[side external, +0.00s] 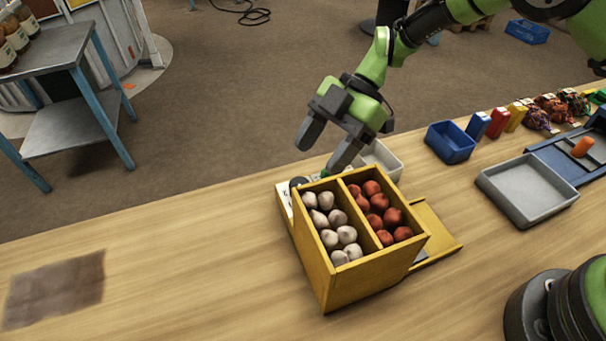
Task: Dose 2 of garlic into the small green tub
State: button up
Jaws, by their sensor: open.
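A yellow wooden box (345,283) with two open compartments stands on the table. Its left compartment holds several pale garlic bulbs (327,219). My gripper (325,154) is open and empty, above and behind the box's back edge, with its fingers pointing down. I cannot tell whether its right finger touches anything. No small green tub shows clearly. A bit of green (323,174) shows behind the box under my gripper, mostly hidden. A green item (598,97) shows at the right edge, partly cut off.
Round red produce (378,207) fills the right compartment. A yellow ledge (437,232) sticks out on the right. A pale grey tub (382,158) is behind the box. A blue tub (450,142) and grey tray (527,190) stand right. The table's left is clear except a brown cloth (55,289).

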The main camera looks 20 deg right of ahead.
aim_at(301, 182)
jog(key=x, duration=0.5)
jog(key=shift+s+a+f, duration=0.1)
jog(key=shift+a+f, duration=0.05)
jog(key=shift+a, duration=0.05)
jog(key=c, duration=0.9)
